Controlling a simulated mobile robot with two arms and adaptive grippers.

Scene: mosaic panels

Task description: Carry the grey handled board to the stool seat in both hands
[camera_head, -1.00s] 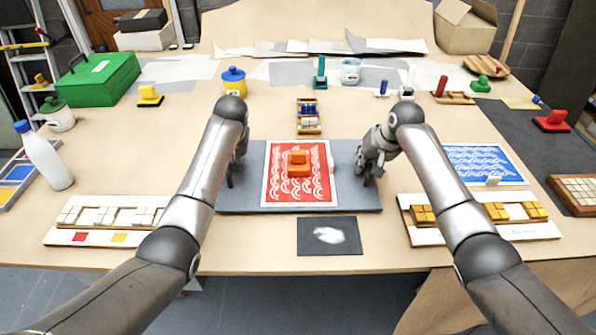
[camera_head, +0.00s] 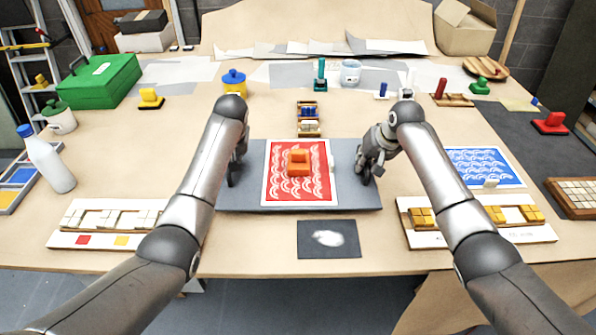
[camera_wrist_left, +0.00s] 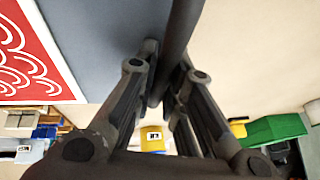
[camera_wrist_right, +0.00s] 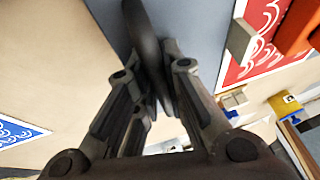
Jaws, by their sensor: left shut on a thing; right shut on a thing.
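The grey handled board (camera_head: 350,195) lies at the middle of the table in the head view. A red patterned panel (camera_head: 275,188) lies on it, with an orange block (camera_head: 299,167) on the panel. My left gripper (camera_head: 233,178) is shut on the handle at the board's left end; the dark handle bar (camera_wrist_left: 178,40) shows between its fingers in the left wrist view. My right gripper (camera_head: 366,176) is shut on the handle at the right end; that dark bar (camera_wrist_right: 142,35) shows in the right wrist view. The stool seat cannot be made out.
A dark card with a white smear (camera_head: 328,238) lies just in front of the board. White-block (camera_head: 105,215) and yellow-block (camera_head: 480,215) trays flank it. A small block rack (camera_head: 308,118) stands close behind. A blue patterned panel (camera_head: 483,167) lies at right.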

